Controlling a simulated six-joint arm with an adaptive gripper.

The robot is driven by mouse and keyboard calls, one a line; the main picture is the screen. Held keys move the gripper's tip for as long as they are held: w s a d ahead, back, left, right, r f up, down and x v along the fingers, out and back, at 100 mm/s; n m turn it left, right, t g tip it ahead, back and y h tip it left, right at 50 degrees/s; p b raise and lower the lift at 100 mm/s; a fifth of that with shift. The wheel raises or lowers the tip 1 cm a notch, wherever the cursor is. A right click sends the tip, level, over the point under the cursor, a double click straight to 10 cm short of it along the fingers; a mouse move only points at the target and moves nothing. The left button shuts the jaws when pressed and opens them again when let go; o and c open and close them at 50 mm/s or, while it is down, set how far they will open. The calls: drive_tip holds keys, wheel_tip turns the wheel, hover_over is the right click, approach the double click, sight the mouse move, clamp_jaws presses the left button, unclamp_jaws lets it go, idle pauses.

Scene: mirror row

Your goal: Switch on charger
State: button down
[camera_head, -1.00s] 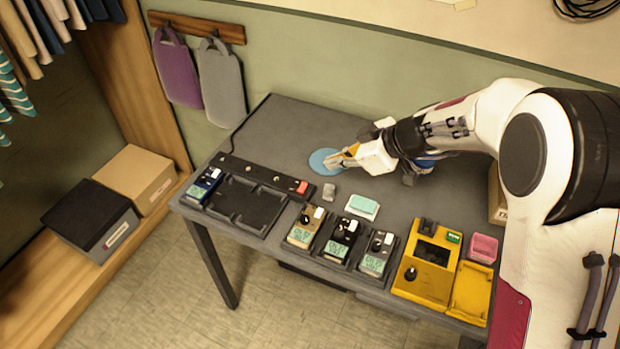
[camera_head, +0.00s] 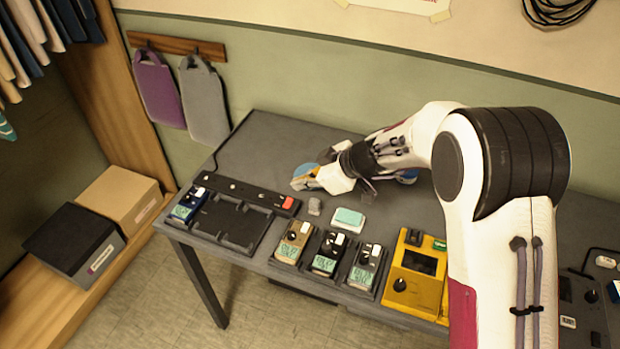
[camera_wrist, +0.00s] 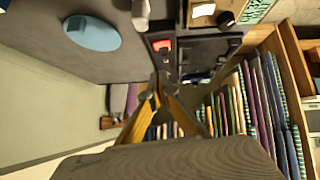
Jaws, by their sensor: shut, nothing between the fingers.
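The charger is a black tray with several bays (camera_head: 232,222), most of them empty, with a black strip (camera_head: 243,191) along its back. A red switch (camera_head: 287,203) sits at the strip's right end; it also shows in the wrist view (camera_wrist: 161,44). I cannot tell the switch's position. A blue device with a screen (camera_head: 188,206) stands in the left bay. My gripper (camera_head: 297,182) is shut and empty, above the table just behind the red switch, apart from it. In the wrist view its yellow fingertips (camera_wrist: 160,84) meet, with the switch beyond them.
A blue disc (camera_head: 306,170) lies behind my gripper. A small grey block (camera_head: 315,206) and a mint block on white (camera_head: 348,219) are right of the switch. Three devices (camera_head: 328,253) stand along the front edge, beside a yellow station (camera_head: 415,272). The back left table is clear.

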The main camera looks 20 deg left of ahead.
sight(287, 199)
drive_tip(key=x, duration=0.3)
drive_tip(key=shift+f, duration=0.15)
drive_tip(key=f, duration=0.2)
drive_tip(key=shift+w+f, duration=0.2)
drive_tip(key=shift+f, duration=0.1)
drive_tip(key=shift+w+f, duration=0.1)
drive_tip(key=shift+f, duration=0.5)
drive_tip(key=shift+w+f, duration=0.1)
drive_tip(key=shift+f, duration=0.15)
drive_tip(key=shift+s+r, duration=0.1)
drive_tip(key=shift+s, duration=0.65)
